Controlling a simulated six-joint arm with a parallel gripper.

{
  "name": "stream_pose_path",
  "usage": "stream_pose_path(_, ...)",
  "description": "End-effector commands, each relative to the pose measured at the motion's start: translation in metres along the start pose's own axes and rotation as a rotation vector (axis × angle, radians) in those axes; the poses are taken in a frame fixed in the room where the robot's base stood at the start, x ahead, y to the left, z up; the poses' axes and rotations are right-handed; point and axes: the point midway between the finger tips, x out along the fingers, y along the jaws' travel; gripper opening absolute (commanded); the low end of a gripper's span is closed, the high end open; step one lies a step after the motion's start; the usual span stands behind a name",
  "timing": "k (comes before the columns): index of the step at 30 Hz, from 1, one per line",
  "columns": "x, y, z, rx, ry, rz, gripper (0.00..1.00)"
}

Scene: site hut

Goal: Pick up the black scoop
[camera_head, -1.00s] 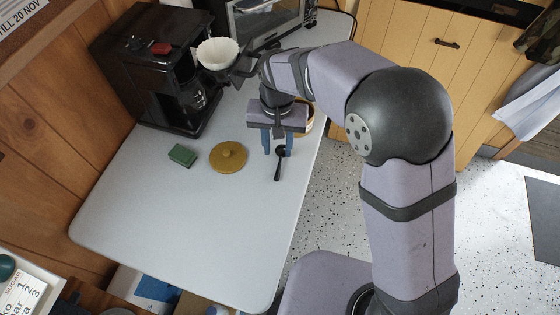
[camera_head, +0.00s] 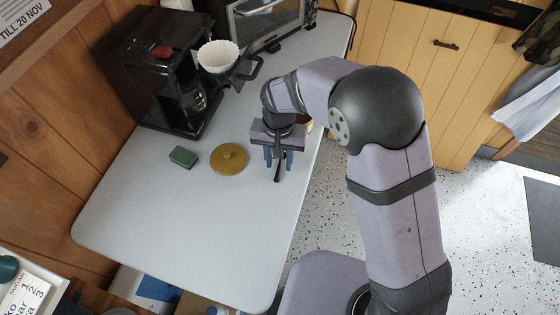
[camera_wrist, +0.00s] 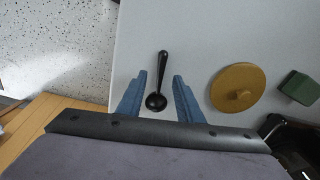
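The black scoop (camera_wrist: 161,76) lies on the white table (camera_wrist: 200,30), its round bowl between the two blue fingers of my gripper in the wrist view (camera_wrist: 157,92). Its handle points away from the gripper. In the head view my gripper (camera_head: 278,163) points down over the scoop, and only the dark handle (camera_head: 277,174) shows below and between the fingers. The fingers are apart, with a gap on each side of the bowl. I cannot tell how high the fingertips are above the table.
A round mustard lid (camera_head: 229,158) with a knob and a green block (camera_head: 183,156) lie left of my gripper. A black coffee maker (camera_head: 160,75), a white dripper (camera_head: 218,56) and an oven (camera_head: 268,22) stand farther back. The near table is clear.

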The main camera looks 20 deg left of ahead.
Motion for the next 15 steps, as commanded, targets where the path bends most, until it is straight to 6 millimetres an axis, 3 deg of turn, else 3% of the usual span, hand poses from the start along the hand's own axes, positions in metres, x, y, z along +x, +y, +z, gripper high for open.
stream_pose_path(6, 0.018, 0.000, 0.000, 0.000, 0.000, 0.000, 0.33)
stream_pose_path(13, 0.019, 0.000, 0.000, 0.000, 0.001, -0.001, 0.33)
stream_pose_path(14, 0.019, 0.000, 0.000, 0.000, 0.001, -0.001, 0.30)
stream_pose_path(15, 0.019, 0.000, 0.000, 0.000, 0.001, -0.001, 0.21)
